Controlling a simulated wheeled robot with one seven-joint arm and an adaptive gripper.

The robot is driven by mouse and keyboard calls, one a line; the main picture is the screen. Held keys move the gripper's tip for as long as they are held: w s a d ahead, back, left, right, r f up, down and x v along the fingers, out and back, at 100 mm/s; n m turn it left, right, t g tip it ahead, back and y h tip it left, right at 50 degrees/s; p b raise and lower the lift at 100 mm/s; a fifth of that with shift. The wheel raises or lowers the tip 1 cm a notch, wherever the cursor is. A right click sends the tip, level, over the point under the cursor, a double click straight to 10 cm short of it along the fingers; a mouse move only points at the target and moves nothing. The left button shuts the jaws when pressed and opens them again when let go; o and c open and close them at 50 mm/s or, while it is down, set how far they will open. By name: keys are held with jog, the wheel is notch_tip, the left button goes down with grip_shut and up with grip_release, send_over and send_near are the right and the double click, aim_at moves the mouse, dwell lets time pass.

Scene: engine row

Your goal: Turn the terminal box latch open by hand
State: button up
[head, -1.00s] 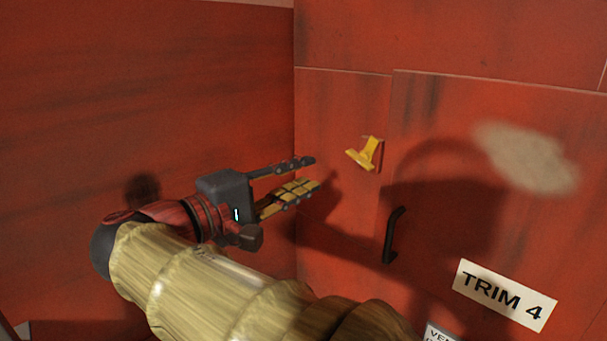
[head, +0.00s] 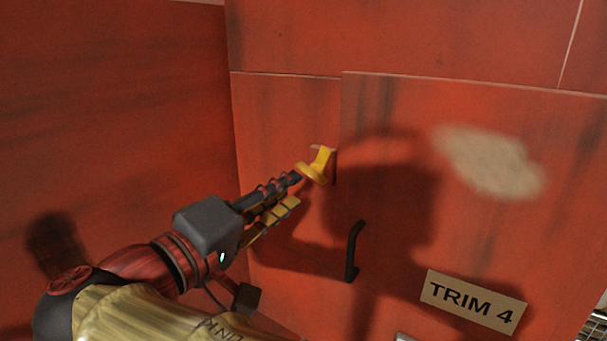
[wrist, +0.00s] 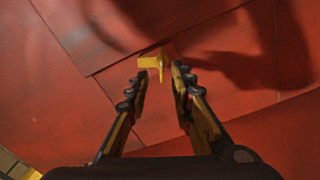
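The yellow latch (head: 322,163) is fixed to the red panel, just left of the door's seam. Its bar shows tilted in the head view, and it also shows in the wrist view (wrist: 154,64) at the tips of my fingers. My gripper (head: 293,189) is open, with its fingertips close to the latch's lower left. In the wrist view the fingers (wrist: 161,72) stand apart, the left tip at the latch and the right tip a little to its right. I cannot tell whether a finger touches it.
A black handle (head: 354,250) sticks out of the red door (head: 400,220) to the right and below the latch. A TRIM 4 label (head: 472,302) and a pale worn patch (head: 490,160) are on the door. A red wall (head: 110,120) stands at the left.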

aim_at(309, 175)
jog(key=p+x, duration=0.1)
jog(key=x, duration=0.4)
jog(key=shift+w, duration=0.1)
jog(key=shift+x, duration=0.85)
jog(key=shift+f, duration=0.1)
jog(key=shift+c, duration=0.6)
jog(key=c, duration=0.4)
jog(key=shift+a, duration=0.1)
grip_shut()
